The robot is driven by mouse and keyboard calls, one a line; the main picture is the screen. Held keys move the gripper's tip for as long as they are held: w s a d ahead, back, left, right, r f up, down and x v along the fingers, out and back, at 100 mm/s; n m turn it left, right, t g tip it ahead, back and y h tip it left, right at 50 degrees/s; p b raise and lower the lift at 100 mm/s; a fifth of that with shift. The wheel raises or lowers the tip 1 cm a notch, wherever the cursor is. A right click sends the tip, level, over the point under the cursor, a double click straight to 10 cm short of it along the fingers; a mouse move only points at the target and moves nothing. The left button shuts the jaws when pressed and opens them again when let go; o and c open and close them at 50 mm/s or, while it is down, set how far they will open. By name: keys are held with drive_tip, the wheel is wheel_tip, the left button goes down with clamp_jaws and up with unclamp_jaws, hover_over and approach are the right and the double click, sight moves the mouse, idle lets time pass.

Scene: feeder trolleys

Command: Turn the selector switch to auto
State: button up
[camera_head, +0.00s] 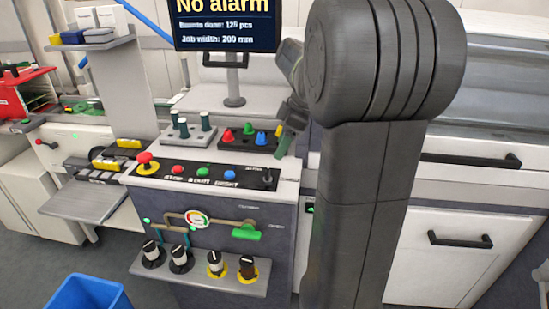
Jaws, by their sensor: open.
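The control panel (190,182) is the dark sloped strip on top of the grey cabinet. At its right end is a small dark selector switch (267,176), under a small label that I cannot read clearly. Its setting is too small to tell. My gripper (285,138) is above and slightly right of the selector, apart from it in the picture. It is seen nearly edge-on beside my large dark arm, and nothing shows between its fingers. My arm hides the area right of the panel.
A red emergency stop (145,160) and red (177,170), green (203,171) and blue (229,174) buttons share the panel. Behind stand coloured cones (247,135) on a tray and a monitor (226,25). Below are a green valve handle (247,233) and a shelf of knobs (200,280).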

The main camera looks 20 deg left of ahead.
sight(268, 170)
drive_tip(key=shift+v, duration=2.3)
drive_tip(key=shift+f, duration=0.1)
drive_tip(key=x, duration=1.3)
drive_tip(key=shift+a+f, duration=0.2)
drive_tip(key=shift+f, duration=0.15)
